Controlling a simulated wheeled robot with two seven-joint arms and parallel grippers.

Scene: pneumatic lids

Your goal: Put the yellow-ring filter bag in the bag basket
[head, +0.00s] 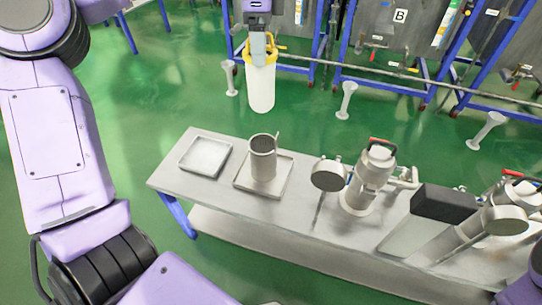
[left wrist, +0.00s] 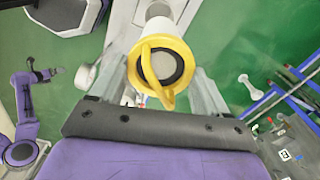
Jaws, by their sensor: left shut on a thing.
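My left gripper (head: 258,48) is beyond the far edge of the bench, shut on the yellow-ring filter bag (head: 261,88). The bag is a white cylinder that hangs upright below its yellow ring, in the air over the green floor. In the left wrist view the yellow ring (left wrist: 184,62) and its handle loop show between the fingers. The bag basket (head: 263,160), a grey metal cylinder with a thin upright handle, stands on the bench, nearer than the bag. Its inside is partly visible and looks empty. A small purple arm end (left wrist: 40,76) shows at the left wrist view's left; its jaws are too small to read.
The basket stands in a shallow metal tray (head: 241,184); another tray (head: 205,155) is to its left. A metal housing (head: 373,178) with a round lid, a black block (head: 443,203) and more fittings fill the bench's right side. Blue frames (head: 330,75) stand behind.

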